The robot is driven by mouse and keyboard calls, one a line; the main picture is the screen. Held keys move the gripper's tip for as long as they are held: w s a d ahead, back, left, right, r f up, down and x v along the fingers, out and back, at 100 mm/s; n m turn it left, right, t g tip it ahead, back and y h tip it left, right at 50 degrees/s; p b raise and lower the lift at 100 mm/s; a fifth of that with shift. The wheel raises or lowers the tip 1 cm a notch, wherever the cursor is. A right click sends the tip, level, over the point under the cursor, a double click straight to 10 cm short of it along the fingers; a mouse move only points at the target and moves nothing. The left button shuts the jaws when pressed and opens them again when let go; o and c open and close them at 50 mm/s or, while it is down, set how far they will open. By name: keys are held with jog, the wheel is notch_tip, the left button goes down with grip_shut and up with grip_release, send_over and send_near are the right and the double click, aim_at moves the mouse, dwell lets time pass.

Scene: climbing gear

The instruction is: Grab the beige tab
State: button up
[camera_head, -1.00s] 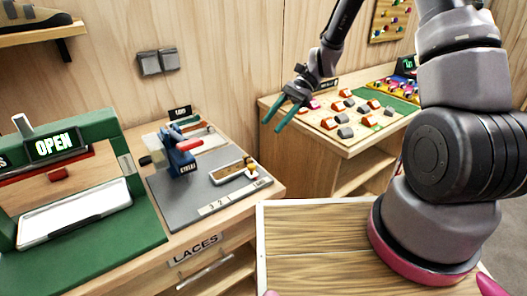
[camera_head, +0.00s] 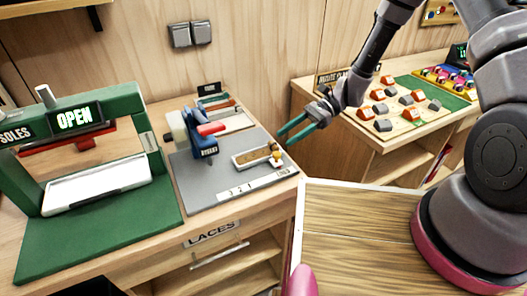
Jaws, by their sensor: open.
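A small beige tab (camera_head: 277,157) stands at the right end of a shallow wooden tray (camera_head: 240,162) on the grey mat. It is small in view, so its exact shape is unclear. My gripper (camera_head: 286,137), with two long green fingers, is open and empty. Its fingertips appear just above and to the right of the tab, pointing left, apart from it. Nothing shows between the fingers.
A blue press with a red handle (camera_head: 205,142) stands behind the tray. A green frame with an OPEN sign (camera_head: 75,119) is at left. A table of coloured holds (camera_head: 385,115) is at right. A wooden board top (camera_head: 350,225) lies in front.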

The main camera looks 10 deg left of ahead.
aim_at(257, 153)
jog(key=x, duration=0.3)
jog(key=shift+s+a, duration=0.2)
jog(key=shift+a, duration=0.05)
jog(key=shift+c, duration=0.3)
grip_shut()
